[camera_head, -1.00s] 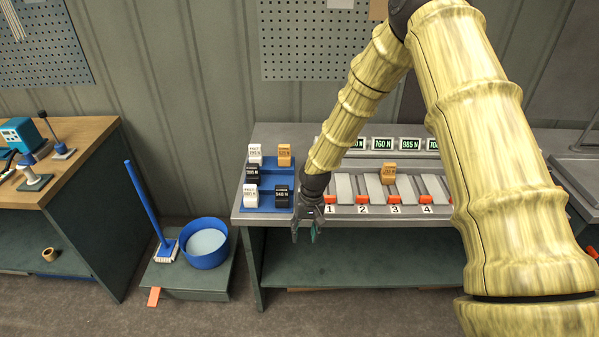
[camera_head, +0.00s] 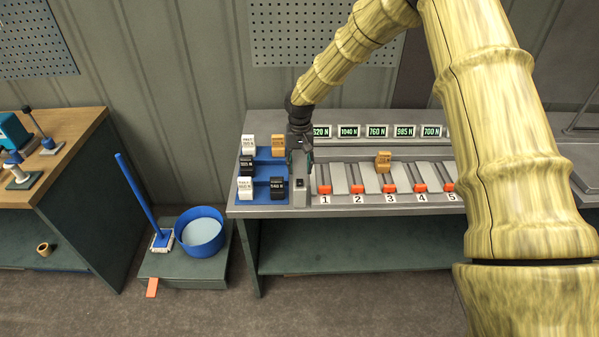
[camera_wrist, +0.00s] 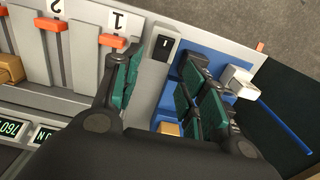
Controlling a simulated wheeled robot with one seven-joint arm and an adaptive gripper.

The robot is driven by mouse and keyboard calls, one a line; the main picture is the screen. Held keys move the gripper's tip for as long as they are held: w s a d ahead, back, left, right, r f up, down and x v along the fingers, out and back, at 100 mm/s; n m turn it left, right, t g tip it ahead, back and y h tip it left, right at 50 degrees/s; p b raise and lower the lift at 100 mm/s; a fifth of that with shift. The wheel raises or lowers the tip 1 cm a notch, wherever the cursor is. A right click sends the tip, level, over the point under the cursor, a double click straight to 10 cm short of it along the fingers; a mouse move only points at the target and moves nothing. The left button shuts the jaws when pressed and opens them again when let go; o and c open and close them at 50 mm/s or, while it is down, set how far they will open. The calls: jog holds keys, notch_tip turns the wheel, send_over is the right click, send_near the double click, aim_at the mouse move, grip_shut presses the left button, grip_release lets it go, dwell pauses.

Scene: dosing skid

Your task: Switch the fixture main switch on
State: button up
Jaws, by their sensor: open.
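The main switch (camera_head: 299,184) is a small black rocker on a grey plate, between the blue rack and slot 1. In the wrist view the switch (camera_wrist: 165,43) shows a white mark; I cannot tell which way it is set. My gripper (camera_head: 300,155) hangs over the bench, just behind the switch in the head view. In the wrist view my gripper (camera_wrist: 163,72) has its green-padded fingers apart with nothing between them. The switch lies just past the fingertips and is not touched.
A blue rack (camera_head: 262,200) with white, black and tan blocks stands left of the switch. Several numbered slots with orange tabs (camera_head: 324,189) lie to the right, one with a tan block (camera_head: 383,160). Displays (camera_head: 348,131) line the back. A blue tub (camera_head: 200,234) stands beside the bench.

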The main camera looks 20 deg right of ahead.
aim_at(300, 180)
jog(key=shift+f+p, duration=0.85)
jog(key=shift+f, duration=1.65)
grip_shut()
